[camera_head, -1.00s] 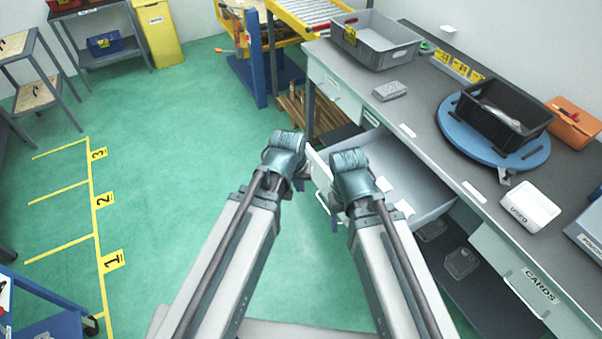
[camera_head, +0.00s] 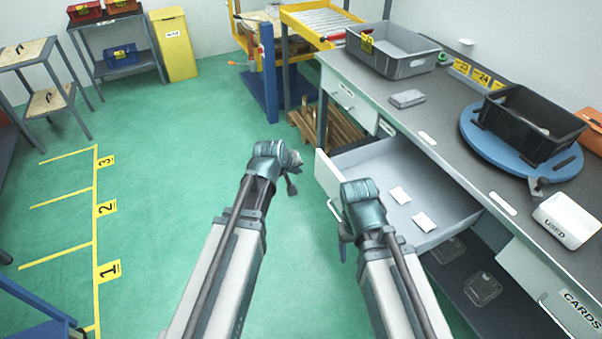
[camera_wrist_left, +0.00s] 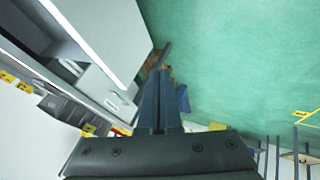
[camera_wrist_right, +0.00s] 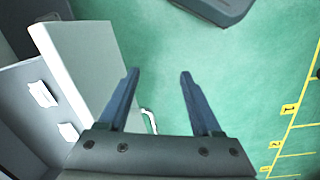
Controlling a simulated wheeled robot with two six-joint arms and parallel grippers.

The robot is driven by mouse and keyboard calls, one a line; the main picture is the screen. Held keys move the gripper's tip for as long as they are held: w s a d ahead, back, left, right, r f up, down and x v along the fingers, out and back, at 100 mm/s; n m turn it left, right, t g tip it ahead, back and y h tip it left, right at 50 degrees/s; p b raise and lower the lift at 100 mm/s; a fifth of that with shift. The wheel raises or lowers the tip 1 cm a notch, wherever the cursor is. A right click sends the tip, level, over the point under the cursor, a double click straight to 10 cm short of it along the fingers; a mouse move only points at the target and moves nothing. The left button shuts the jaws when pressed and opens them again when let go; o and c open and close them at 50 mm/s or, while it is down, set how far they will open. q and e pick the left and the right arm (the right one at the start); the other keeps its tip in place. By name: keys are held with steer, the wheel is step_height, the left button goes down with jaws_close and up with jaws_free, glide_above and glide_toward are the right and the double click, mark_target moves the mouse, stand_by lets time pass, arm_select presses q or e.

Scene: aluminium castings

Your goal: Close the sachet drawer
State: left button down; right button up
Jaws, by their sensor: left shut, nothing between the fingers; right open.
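The sachet drawer (camera_head: 455,192) stands pulled out from under the grey workbench, with two white sachets (camera_head: 400,195) (camera_head: 424,221) lying in it. Its pale front panel also shows in the left wrist view (camera_wrist_left: 105,35) and the right wrist view (camera_wrist_right: 85,62). A bar handle (camera_wrist_right: 150,120) on the front is partly hidden by my right gripper. My left gripper (camera_head: 292,182) is shut and empty, clear of the drawer front on its left. My right gripper (camera_wrist_right: 158,76) is open and empty, close outside the front; I cannot tell whether it touches.
The benchtop (camera_head: 450,135) holds a grey bin (camera_head: 405,66), a black crate (camera_head: 525,125) on a blue turntable (camera_head: 478,138), and a white USED tub (camera_head: 568,220). A shelf with clear trays (camera_head: 483,289) lies below the drawer. The green floor at left is open.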

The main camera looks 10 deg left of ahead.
arm_select(q)
steer(key=b, duration=0.6)
glide_toward(317, 172)
step_height(317, 172, down, 4)
steer(key=a, duration=0.2)
steer(key=shift+w+d+r+p, duration=0.2)
steer(key=shift+w+d+p, duration=0.15)
steer(key=shift+w+d, duration=1)
steer(key=shift+s+d, duration=0.1)
